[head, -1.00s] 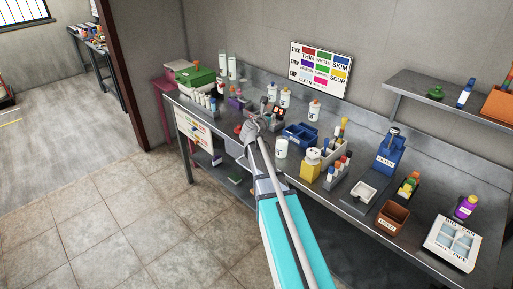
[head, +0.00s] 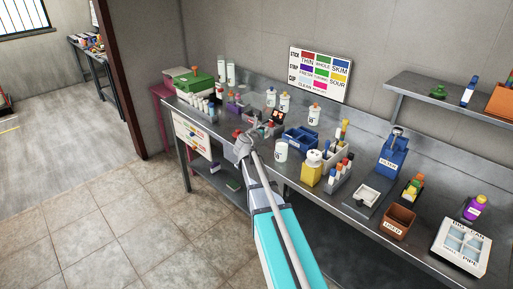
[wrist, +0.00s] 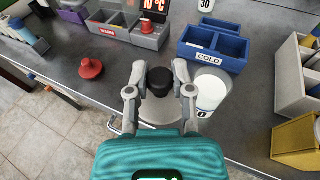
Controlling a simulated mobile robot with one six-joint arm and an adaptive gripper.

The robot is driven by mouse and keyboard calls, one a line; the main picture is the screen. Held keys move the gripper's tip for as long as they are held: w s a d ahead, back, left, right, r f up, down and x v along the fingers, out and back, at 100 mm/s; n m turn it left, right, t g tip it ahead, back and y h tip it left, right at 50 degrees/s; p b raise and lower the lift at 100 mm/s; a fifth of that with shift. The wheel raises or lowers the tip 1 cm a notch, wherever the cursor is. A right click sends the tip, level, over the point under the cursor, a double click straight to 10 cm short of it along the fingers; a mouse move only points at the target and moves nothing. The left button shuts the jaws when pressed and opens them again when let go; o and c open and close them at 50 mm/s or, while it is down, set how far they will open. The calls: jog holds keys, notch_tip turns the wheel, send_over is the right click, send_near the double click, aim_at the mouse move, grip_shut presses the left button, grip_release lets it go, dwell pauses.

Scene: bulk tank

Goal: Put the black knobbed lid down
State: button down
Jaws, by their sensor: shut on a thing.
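My gripper (wrist: 160,75) is shut on the black knob of the black knobbed lid (wrist: 159,83) in the wrist view. A pale grey disc (wrist: 160,112) shows under the knob, partly hidden by my wrist. I cannot tell whether it touches the bench. In the head view my gripper (head: 243,146) is over the front part of the steel bench (head: 262,160), and the lid cannot be made out there.
A red knobbed piece (wrist: 91,68) stands on the bench to the left. A white tub (wrist: 211,91) is close on the right, with the blue COLD bin (wrist: 213,47) behind it. A grey rack (wrist: 125,29) stands at the back. Bare bench lies left of the gripper.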

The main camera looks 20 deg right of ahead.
notch_tip(320, 180, up, 20)
jog(key=p, duration=2)
jog(key=shift+w+r, duration=0.15)
jog(key=shift+r, duration=0.05)
jog(key=shift+a, duration=0.1)
